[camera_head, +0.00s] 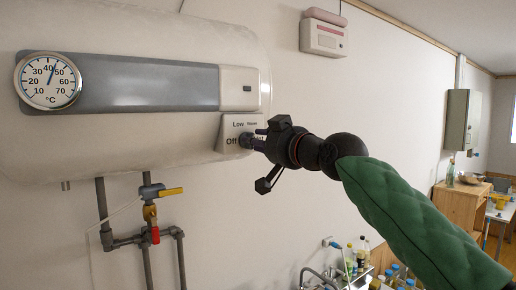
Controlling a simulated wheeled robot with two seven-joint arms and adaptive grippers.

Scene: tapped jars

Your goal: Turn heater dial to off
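The white water heater (130,35) hangs on the wall at the left. The dial (246,140) is dark and mostly hidden by my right gripper (255,138). My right gripper reaches in from the right, and its fingertips are at the dial, apparently around or against it. I cannot tell whether they grip it, nor where the dial points. My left gripper is not in view.
A round thermometer (48,81) is on the heater's left. Pipes with a yellow-handled valve (160,191) run below it. A white box (323,37) is on the wall above my arm. Several bottles (360,252) stand by a faucet at the bottom. A wooden cabinet (458,209) is at the right.

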